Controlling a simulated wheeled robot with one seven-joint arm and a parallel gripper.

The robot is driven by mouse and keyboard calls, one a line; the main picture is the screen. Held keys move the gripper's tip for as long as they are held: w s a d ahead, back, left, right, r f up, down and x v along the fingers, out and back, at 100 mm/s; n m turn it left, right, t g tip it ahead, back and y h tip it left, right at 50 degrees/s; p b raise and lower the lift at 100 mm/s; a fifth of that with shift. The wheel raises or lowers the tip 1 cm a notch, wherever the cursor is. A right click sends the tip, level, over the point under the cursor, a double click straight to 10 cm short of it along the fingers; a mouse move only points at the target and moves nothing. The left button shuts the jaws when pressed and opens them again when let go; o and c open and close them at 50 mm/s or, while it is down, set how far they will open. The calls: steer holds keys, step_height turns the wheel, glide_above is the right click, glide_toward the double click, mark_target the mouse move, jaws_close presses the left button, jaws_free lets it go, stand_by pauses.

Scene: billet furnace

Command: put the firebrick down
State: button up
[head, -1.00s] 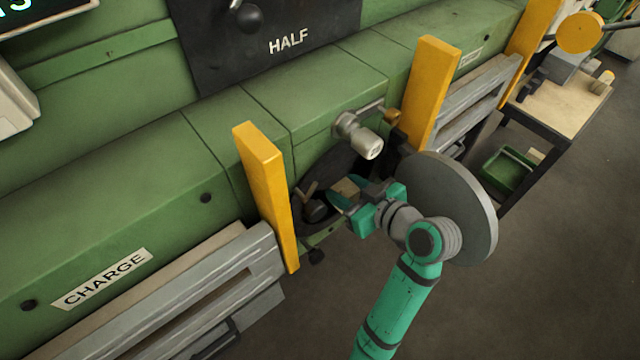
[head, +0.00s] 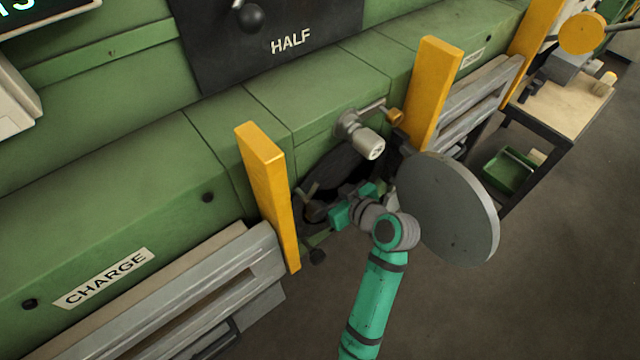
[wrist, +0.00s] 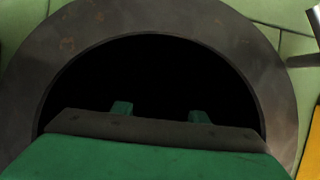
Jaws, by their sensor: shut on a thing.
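My gripper (head: 350,200) is at the round dark opening (head: 338,172) in the green furnace front, in the head view. In the wrist view my gripper (wrist: 160,113) points straight into the black opening (wrist: 150,75), with both fingertips showing against the dark inside. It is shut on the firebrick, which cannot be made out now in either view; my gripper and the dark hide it. How deep the fingers reach inside is hard to tell.
A round grey door (head: 447,210) stands swung open just right of my wrist. Yellow posts (head: 267,195) and (head: 434,95) flank the opening. A knobbed latch (head: 362,135) sits above it. A workbench (head: 565,100) stands at the far right; the floor in front is clear.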

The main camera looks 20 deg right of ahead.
steer(key=shift+d, duration=0.2)
steer(key=o, duration=1.3)
steer(key=shift+a+f, duration=0.1)
steer(key=v, duration=1.2)
steer(key=shift+r, duration=0.2)
steer(key=shift+w, duration=0.1)
